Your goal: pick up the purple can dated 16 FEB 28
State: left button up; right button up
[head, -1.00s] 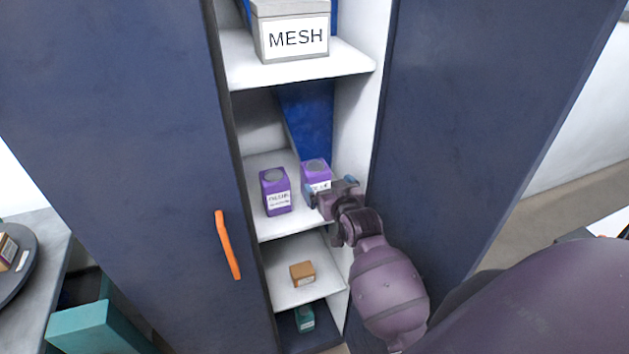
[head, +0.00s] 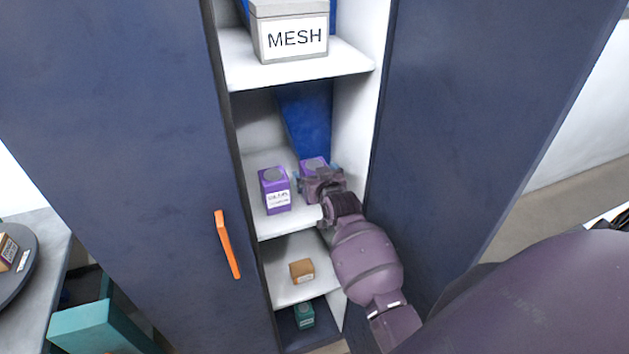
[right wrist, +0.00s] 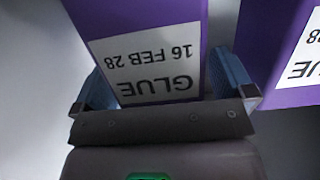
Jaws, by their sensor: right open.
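The purple can labelled GLUE, 16 FEB 28 (right wrist: 150,20) fills the middle of the right wrist view, its label upside down there. In the head view its top (head: 312,163) shows on the cabinet's middle shelf, mostly hidden behind my right gripper. My right gripper (head: 319,177) is open, with its blue-padded fingers on either side of this can; in the right wrist view the gripper (right wrist: 160,78) has not closed on it. A second purple can (head: 275,190) stands to the left on the same shelf; its label also shows at the right edge of the wrist view (right wrist: 275,70), date cut off. My left gripper is not in view.
A grey MESH box (head: 290,12) sits on the shelf above. A brown box (head: 302,271) and a teal can (head: 304,315) are on lower levels. The cabinet's dark doors, one with an orange handle (head: 227,245), flank the opening closely.

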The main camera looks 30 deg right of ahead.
jog(key=c, duration=1.2)
jog(key=shift+r, duration=0.1)
jog(key=shift+c, duration=0.2)
jog(key=shift+r, duration=0.1)
